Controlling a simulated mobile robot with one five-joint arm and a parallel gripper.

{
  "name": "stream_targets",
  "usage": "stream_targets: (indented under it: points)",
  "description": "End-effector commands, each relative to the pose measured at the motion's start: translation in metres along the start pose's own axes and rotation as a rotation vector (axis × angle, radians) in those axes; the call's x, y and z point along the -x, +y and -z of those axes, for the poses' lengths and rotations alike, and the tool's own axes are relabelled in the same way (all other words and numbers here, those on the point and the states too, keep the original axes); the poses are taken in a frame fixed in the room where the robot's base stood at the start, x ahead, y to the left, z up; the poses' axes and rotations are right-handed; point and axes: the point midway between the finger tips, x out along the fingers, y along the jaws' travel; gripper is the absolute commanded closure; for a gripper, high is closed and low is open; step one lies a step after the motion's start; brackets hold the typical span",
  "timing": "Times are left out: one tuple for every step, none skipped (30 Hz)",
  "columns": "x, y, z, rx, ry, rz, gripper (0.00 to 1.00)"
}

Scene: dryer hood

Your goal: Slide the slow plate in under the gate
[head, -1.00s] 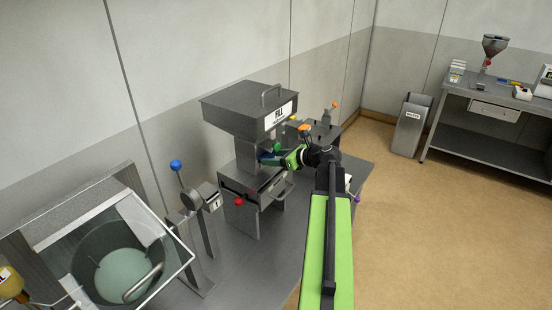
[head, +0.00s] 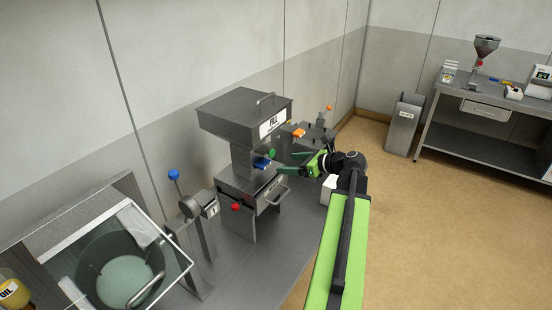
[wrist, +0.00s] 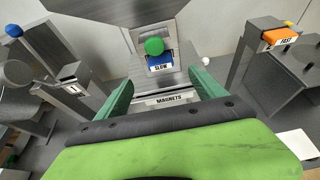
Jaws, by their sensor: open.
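The slow plate (wrist: 161,62) is blue with a white SLOW label and a round green knob (wrist: 154,46). It sits on the steel machine beneath the FILL hopper (head: 244,113), and its blue also shows in the head view (head: 261,163). I cannot make out a separate gate; how far in the plate lies is unclear. My gripper (head: 285,163) is open and empty, to the right of the plate and apart from it. In the wrist view its two green fingers (wrist: 162,80) stand wide apart, with the plate beyond and between them.
A MAGNETS drawer (wrist: 170,99) with a handle is below the plate. A red knob (head: 235,207) and a blue-knobbed lever (head: 174,175) are at left. An orange FAST plate (wrist: 281,37) is at right. A white-labelled bin (head: 405,125) stands on the floor.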

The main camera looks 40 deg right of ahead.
Motion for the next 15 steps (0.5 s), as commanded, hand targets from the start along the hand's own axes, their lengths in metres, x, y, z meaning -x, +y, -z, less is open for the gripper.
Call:
stream_targets:
  points:
    - [0.017, 0.001, -0.005, -0.002, -0.001, 0.003, 0.21]
    - [0.025, 0.0, -0.005, -0.002, -0.001, 0.003, 0.21]
    - [0.034, 0.0, -0.004, -0.001, -0.001, 0.002, 0.21]
    - [0.04, 0.0, -0.004, -0.001, -0.001, 0.003, 0.21]
    - [0.045, 0.0, -0.004, -0.001, -0.001, 0.002, 0.21]
    - [0.051, 0.0, -0.003, -0.001, -0.001, 0.001, 0.21]
    - [0.056, 0.0, -0.003, -0.001, -0.001, 0.002, 0.21]
    - [0.059, 0.0, -0.003, -0.001, -0.001, 0.001, 0.21]
    - [0.062, 0.0, -0.002, -0.001, -0.001, 0.001, 0.21]
    - [0.064, 0.0, -0.002, -0.001, -0.001, 0.0, 0.21]
    - [0.066, 0.0, -0.001, -0.001, -0.001, 0.0, 0.21]
    - [0.067, 0.0, -0.001, 0.0, -0.001, -0.001, 0.21]
    - [0.067, 0.0, -0.001, 0.0, -0.001, -0.001, 0.21]
    - [0.068, 0.0, 0.0, 0.0, -0.001, -0.001, 0.21]
    - [0.068, 0.0, 0.0, 0.0, -0.001, -0.001, 0.21]
